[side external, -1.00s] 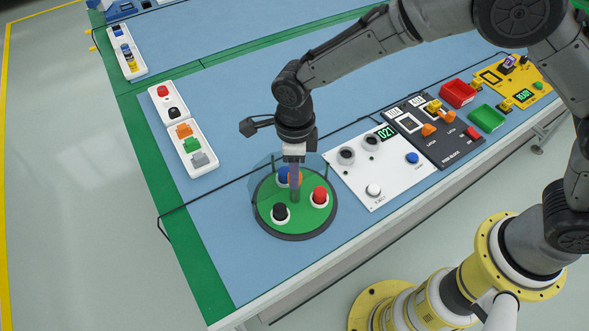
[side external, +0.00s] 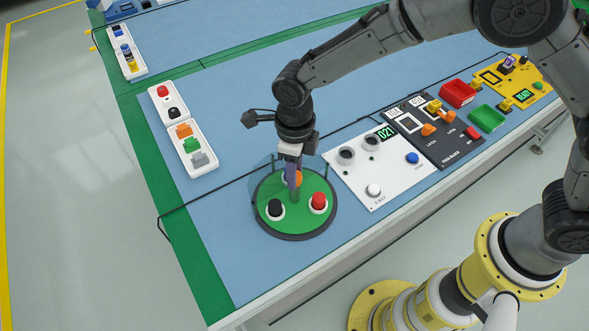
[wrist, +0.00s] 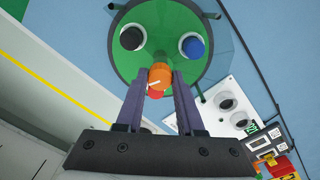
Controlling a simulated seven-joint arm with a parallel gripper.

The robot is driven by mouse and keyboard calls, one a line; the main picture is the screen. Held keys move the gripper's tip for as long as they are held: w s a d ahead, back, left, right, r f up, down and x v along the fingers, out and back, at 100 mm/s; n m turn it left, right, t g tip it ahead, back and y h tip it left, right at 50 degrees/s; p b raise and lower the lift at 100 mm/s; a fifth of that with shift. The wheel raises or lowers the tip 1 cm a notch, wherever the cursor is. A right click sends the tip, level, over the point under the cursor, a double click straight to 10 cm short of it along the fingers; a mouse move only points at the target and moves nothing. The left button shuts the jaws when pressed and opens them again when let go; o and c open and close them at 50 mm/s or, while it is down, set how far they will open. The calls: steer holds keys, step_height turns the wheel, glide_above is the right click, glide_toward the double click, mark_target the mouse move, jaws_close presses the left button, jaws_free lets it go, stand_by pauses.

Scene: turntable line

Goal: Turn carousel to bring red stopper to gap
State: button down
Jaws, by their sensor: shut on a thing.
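The carousel (side external: 262,224) is a green disc with a dark rim. An orange centre knob (side external: 297,178) stands on it; it also shows in the wrist view (wrist: 160,74). My gripper (side external: 293,184) points down over the disc, its fingers shut on this knob. The red stopper (side external: 318,201) sits on the right side of the disc, the black stopper (side external: 275,208) at the front left. The blue stopper (wrist: 192,46) shows in the wrist view but is hidden behind my gripper from the side. In the wrist view the red stopper (wrist: 154,94) is mostly hidden under the knob.
A clear guard (side external: 262,180) stands around the back of the disc; I cannot tell its gap's exact edges. A white panel (side external: 385,185) with buttons and a dark panel (side external: 445,146) lie to the right.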

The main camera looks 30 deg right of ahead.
steer(key=shift+r, duration=0.2)
steer(key=c, duration=0.5)
jaws_free()
steer(key=shift+f, duration=0.15)
step_height(320, 180, up, 14)
steer(key=shift+d+f, duration=0.1)
steer(key=shift+c, duration=0.3)
